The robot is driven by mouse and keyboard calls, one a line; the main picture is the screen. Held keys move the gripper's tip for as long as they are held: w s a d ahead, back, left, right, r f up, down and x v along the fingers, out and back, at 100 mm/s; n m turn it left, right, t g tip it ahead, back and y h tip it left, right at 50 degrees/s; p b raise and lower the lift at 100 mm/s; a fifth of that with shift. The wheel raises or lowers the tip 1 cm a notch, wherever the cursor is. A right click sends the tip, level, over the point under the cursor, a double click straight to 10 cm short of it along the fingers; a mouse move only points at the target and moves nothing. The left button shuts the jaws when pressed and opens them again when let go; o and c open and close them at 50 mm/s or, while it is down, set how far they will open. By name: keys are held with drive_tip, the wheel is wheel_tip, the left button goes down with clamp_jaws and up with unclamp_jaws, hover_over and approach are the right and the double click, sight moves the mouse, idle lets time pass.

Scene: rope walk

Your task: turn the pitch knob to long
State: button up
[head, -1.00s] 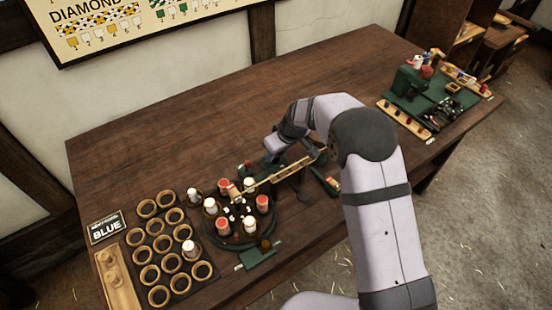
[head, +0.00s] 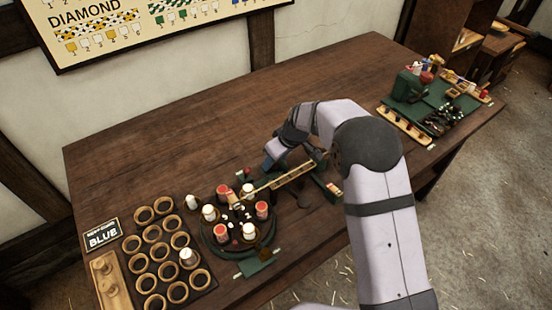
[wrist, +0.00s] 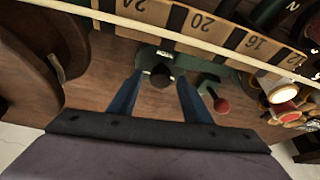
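A dark round knob (wrist: 161,76) sits on a green bracket (wrist: 150,58) in the wrist view. A small label beside it is too blurred to read, so I cannot confirm that it is the pitch knob. My gripper (wrist: 160,80) has its two blue fingers apart, one on each side of the knob, with gaps showing. In the head view my gripper (head: 271,160) points down behind the numbered scale, and the knob cannot be made out there.
A red ball knob (wrist: 222,105) stands right of my fingers. A round dark carrier with red and white bobbins (head: 262,209) stands left of my gripper. A rack of wooden rings (head: 150,285) is further left. The back of the bench is clear.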

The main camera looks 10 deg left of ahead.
drive_tip(key=b+v, duration=0.2)
drive_tip(key=v, duration=0.5)
drive_tip(key=shift+r, duration=0.15)
idle(0.5)
drive_tip(key=m, duration=0.2)
drive_tip(key=s+a+m+h+b, duration=0.1)
drive_tip(key=m, duration=0.1)
drive_tip(key=a+f+m+h, duration=0.1)
drive_tip(key=m, duration=0.1)
drive_tip(key=shift+s+f, duration=0.15)
drive_tip(key=shift+s, duration=0.15)
drive_tip(key=m+h, duration=0.1)
drive_tip(key=m, duration=0.1)
drive_tip(key=a+r+m+t+h+b, duration=0.1)
drive_tip(key=m, duration=0.4)
drive_tip(key=shift+w+a+r+m+t+h+b, duration=0.15)
drive_tip(key=shift+a+m+t+h+b, duration=0.15)
drive_tip(key=shift+h+b, duration=0.1)
drive_tip(key=shift+p+x, duration=0.8)
drive_tip(key=shift+x, duration=2.85)
